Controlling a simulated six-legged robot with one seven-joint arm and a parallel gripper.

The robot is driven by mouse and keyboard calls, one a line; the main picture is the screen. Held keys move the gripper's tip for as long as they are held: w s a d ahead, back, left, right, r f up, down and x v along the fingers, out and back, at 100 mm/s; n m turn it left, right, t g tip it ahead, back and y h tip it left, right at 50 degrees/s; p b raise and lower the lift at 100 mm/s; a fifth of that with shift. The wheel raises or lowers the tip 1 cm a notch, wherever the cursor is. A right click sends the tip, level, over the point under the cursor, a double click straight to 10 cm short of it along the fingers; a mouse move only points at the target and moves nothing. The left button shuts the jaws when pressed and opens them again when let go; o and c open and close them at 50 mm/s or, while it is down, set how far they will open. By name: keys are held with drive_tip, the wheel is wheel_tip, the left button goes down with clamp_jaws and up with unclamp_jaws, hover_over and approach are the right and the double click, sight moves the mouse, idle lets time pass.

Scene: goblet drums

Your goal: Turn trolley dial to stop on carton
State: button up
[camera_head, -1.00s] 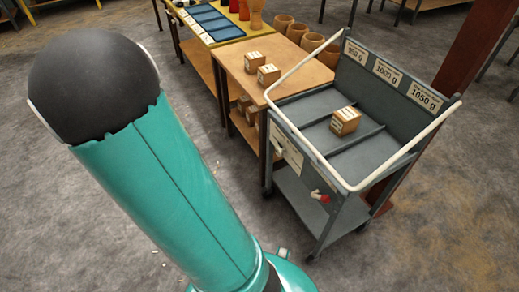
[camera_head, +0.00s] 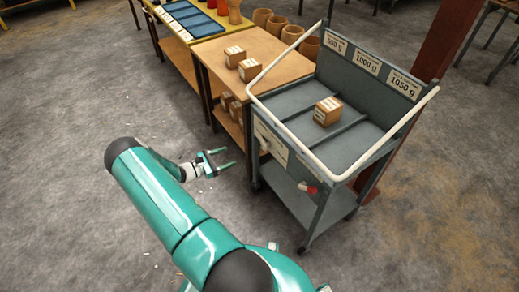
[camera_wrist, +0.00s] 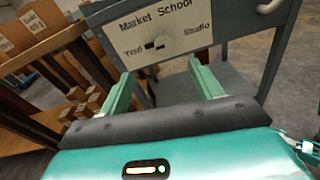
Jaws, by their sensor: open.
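The grey trolley (camera_head: 345,145) stands right of centre in the head view. Its near side carries a white plate (camera_wrist: 165,32), read in the wrist view as Market, School, Yard and Studio. A small dark piece (camera_wrist: 155,43) at the plate's middle looks like the dial; its pointing direction is unclear. A carton (camera_head: 327,110) sits on the trolley's top tray, its label too small to read. My gripper (camera_head: 226,160) is open and empty, left of the trolley and apart from it. In the wrist view its green fingers (camera_wrist: 160,76) point toward the plate, spread below it.
A red and white knob (camera_head: 307,187) sits lower on the trolley. A white rail (camera_head: 295,135) edges its top. A wooden table (camera_head: 265,67) with cartons on top and below stands left of the trolley. A dark red post (camera_head: 440,45) rises behind. Floor at left is clear.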

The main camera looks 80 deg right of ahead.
sight(262, 146)
drive_tip(key=shift+n+h, duration=0.6)
drive_tip(key=shift+n, duration=0.3)
drive_tip(key=f+x, duration=0.1)
drive_tip(key=x, duration=0.4)
drive_tip(key=f+x, duration=0.1)
drive_tip(key=x, duration=0.5)
drive_tip(key=s+f+x, duration=0.1)
drive_tip(key=f+x, duration=0.1)
drive_tip(key=x, duration=0.3)
drive_tip(key=shift+s+a, duration=0.1)
drive_tip(key=shift+a, duration=0.15)
drive_tip(key=c, duration=1)
drive_tip(key=shift+m, duration=0.3)
drive_tip(key=m, duration=1.1)
drive_tip(key=shift+r, duration=0.1)
